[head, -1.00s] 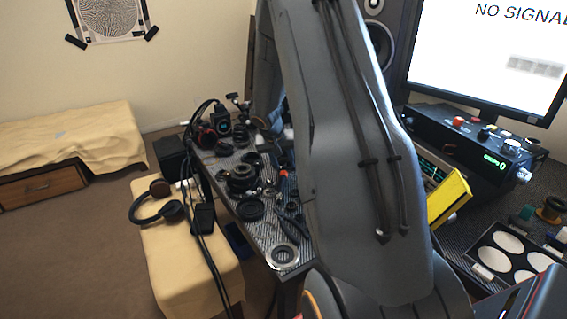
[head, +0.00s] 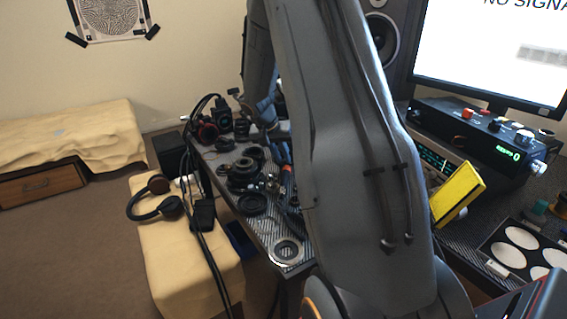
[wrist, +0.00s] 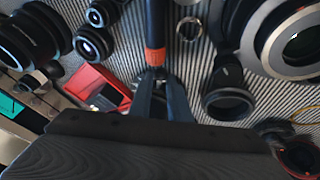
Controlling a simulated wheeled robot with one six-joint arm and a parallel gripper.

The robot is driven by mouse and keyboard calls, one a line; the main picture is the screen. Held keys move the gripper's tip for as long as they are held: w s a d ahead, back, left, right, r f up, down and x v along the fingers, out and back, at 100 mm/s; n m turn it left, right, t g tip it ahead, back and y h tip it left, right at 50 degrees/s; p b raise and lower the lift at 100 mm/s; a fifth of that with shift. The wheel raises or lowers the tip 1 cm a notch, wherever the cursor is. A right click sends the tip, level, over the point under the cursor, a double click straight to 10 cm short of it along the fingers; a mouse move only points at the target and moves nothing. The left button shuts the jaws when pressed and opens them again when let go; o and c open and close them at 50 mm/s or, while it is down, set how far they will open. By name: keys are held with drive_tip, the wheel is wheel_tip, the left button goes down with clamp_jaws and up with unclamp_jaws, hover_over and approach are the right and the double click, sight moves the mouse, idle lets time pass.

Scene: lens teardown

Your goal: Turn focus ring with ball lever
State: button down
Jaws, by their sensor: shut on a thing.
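In the wrist view my gripper (wrist: 160,82) is shut on the lower end of a dark rod with an orange band (wrist: 155,56), which I take for the ball lever. The rod runs up out of the picture, and no ball shows on it. A large lens with a broad silver ring (wrist: 291,66) lies at the upper right, apart from my fingers. I cannot tell whether it carries the focus ring.
A red box (wrist: 103,88) lies left of my fingers and a black lens barrel (wrist: 228,97) right of them. The bench is crowded with lens parts, including a silver-rimmed ring (head: 287,252) at its near corner. A monitor (head: 490,50) and a yellow block (head: 458,193) stand right.

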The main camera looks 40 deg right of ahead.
drive_tip(key=shift+w+a+m+b, duration=0.15)
drive_tip(key=shift+w+m+b, duration=0.1)
drive_tip(key=shift+m+b, duration=0.05)
drive_tip(key=c, duration=1.7)
unclamp_jaws()
drive_tip(key=shift+o, duration=0.2)
drive_tip(key=shift+r, duration=0.1)
drive_tip(key=v, duration=0.7)
drive_tip(key=shift+a+r, duration=0.25)
drive_tip(key=shift+r, duration=0.05)
